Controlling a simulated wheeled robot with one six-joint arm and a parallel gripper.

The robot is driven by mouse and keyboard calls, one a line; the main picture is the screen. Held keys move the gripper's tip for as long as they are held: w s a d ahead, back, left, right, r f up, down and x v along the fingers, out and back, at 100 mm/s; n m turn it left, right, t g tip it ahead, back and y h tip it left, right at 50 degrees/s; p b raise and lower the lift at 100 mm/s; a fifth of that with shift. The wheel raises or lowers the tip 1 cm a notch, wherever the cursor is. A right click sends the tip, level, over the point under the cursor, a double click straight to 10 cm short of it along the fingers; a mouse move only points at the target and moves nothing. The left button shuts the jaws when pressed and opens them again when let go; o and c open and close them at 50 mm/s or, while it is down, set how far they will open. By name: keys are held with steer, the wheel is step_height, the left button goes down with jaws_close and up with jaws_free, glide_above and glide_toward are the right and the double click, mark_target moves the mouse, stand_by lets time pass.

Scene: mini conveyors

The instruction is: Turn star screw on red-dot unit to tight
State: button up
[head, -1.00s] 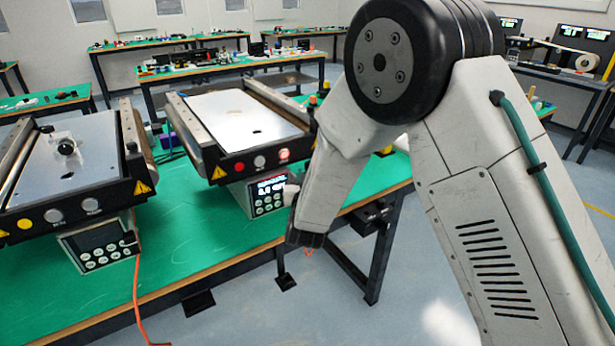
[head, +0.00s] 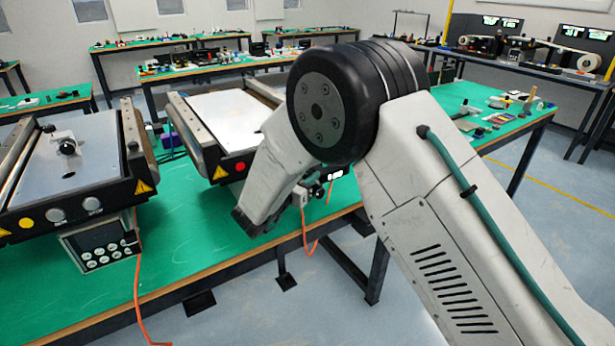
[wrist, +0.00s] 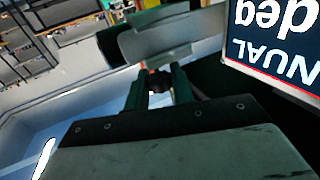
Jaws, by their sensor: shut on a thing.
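The red-dot unit is the right mini conveyor (head: 225,105), with a red dot (head: 240,166) on its dark front rail. My arm covers its right front part and most of its control panel. My gripper (wrist: 158,88) shows in the wrist view, its two fingers closed around a small dark knob (wrist: 158,80), apparently the star screw. A grey metal bracket (wrist: 155,42) stands just beyond the fingertips. The knob's star shape and its turn angle cannot be made out.
A lit display (wrist: 280,35), upside down, is close on the right in the wrist view. An orange cable (head: 304,230) hangs at the green table's front edge.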

stand_by(0.4)
steer(key=o, duration=1)
steer(key=shift+a, duration=0.1)
steer(key=v, duration=0.7)
steer(key=shift+s, duration=0.3)
steer(key=shift+a, duration=0.2)
